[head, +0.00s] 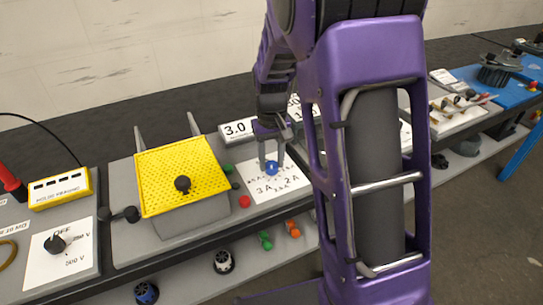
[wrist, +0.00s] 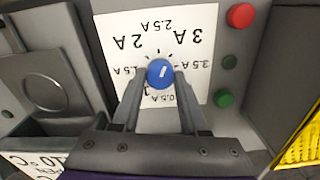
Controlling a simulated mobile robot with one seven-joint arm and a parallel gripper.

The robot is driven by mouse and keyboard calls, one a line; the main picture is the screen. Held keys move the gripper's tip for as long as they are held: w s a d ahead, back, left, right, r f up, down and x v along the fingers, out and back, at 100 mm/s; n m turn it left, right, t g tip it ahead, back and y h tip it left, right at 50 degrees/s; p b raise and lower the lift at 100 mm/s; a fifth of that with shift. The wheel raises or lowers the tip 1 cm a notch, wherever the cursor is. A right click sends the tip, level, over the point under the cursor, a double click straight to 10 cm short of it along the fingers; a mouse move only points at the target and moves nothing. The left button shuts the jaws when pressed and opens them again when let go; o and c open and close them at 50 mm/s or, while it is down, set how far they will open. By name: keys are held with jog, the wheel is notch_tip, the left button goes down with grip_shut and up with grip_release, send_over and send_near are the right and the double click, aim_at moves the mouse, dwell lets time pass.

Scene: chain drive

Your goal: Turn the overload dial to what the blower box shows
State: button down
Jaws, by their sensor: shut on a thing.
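The overload dial is a blue knob (wrist: 160,72) with a short white mark, on a white scale plate (wrist: 120,25). The plate's labels appear upside down in the wrist view: 2 A, 2.5 A and 3 A on the far side, 3.5 A to the right, 0.5 A on the near side. My gripper (wrist: 160,85) is shut on the knob, one finger on each side. The mark runs nearly upright in the picture; which label it points to is unclear. In the head view the knob (head: 272,168) sits under my gripper (head: 270,160). A box behind shows "3.0" (head: 236,130); whether it is the blower box is unclear.
Red (wrist: 240,15) and green (wrist: 224,98) buttons sit beside the plate. A yellow perforated guard (head: 182,165) stands to the left in the head view. Farther left is another white dial plate (head: 75,262). My arm hides part of the bench to the right.

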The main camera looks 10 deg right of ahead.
aim_at(271, 164)
jog(key=shift+m+p, duration=0.65)
jog(key=shift+m, duration=1.25)
jog(key=shift+c, duration=2.2)
grip_release()
notch_tip(271, 164, up, 17)
jog(key=p, duration=0.2)
jog(key=shift+r, duration=0.2)
